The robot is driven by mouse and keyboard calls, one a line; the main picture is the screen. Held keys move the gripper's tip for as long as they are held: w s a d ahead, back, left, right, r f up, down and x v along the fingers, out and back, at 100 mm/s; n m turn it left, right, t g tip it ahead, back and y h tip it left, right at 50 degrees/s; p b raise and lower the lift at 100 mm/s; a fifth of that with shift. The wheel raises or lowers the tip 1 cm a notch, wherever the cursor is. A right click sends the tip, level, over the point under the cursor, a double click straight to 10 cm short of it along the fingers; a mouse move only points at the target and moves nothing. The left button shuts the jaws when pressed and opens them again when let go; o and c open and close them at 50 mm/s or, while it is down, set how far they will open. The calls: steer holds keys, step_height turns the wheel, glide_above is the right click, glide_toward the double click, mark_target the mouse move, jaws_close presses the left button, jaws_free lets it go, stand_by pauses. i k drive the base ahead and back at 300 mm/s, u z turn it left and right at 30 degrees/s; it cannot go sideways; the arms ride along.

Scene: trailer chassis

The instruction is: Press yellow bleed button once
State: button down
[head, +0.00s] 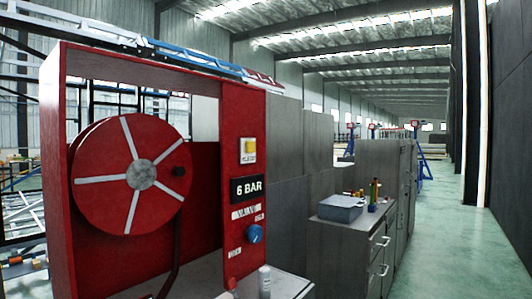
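The yellow bleed button (249,146) is a small square on a pale plate, high on the red front panel (231,188) of a tall red frame. A small label, too small to read surely, sits on the plate just below the button. Further down the panel are a black display (247,189) reading "6 BAR", a white lettered strip and a blue knob (255,234). Left of the panel, inside the frame, is a red reel (130,174) with pale spokes and a grey hub. My gripper is not in view.
A grey cabinet (345,232) with a blue-grey box (340,208) and small coloured items on top stands right of the panel. Grey partitions (286,140) rise behind. Open green floor (458,235) runs along the right to a dark wall.

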mark_target(250, 146)
steer(key=z, duration=1.5)
steer(key=k, duration=1.1)
steer(key=u, duration=1.6)
steer(key=i, duration=1)
steer(key=z, duration=0.05)
